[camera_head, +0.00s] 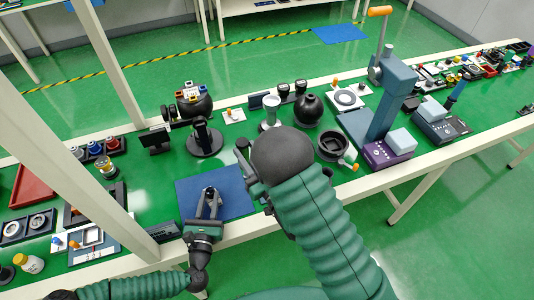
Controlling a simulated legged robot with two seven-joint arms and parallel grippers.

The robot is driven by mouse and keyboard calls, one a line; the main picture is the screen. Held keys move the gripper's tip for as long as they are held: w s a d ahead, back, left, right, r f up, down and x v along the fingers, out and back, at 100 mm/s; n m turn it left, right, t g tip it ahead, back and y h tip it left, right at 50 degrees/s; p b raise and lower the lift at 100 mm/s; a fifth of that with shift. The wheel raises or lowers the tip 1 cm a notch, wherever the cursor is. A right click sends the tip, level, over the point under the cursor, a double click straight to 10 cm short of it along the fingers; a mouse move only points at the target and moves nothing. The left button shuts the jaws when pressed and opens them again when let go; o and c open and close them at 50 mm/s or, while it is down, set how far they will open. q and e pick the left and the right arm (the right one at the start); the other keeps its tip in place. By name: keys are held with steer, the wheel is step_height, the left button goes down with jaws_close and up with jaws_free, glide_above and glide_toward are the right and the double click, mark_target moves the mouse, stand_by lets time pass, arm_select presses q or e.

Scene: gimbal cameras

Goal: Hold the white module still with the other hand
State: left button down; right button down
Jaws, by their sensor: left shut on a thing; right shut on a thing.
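My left gripper (209,193) is over the blue mat (237,195) at the front edge of the bench, its fingers pointing away from me. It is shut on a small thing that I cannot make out. My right gripper (244,160) is just right of and beyond it, near the mat's far right corner. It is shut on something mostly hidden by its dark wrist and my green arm. I cannot pick out the white module for certain; it may be hidden at the grippers.
A black stand (204,137) is behind the mat. A round black vessel (307,110) and a black ring-shaped part (332,147) lie to the right. A tall blue-grey press (390,100) with an orange handle stands further right. A red tray (33,185) is at the left.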

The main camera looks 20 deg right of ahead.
steer(key=w+a+r+n+g+y, duration=0.3)
steer(key=a+n+y, duration=0.3)
steer(key=a, duration=0.6)
step_height(320, 180, down, 6)
steer(key=m+y, duration=0.1)
steer(key=shift+w+a, duration=0.25)
steer(key=shift+f, duration=0.1)
steer(key=shift+f, duration=0.5)
arm_select(q)
steer(key=shift+r, duration=0.1)
arm_select(e)
steer(key=shift+s+d+f+g, duration=0.15)
steer(key=shift+f+g, duration=0.15)
steer(key=shift+f, duration=0.3)
stand_by(1.8)
step_height(320, 180, up, 6)
steer(key=shift+r, duration=0.25)
stand_by(0.4)
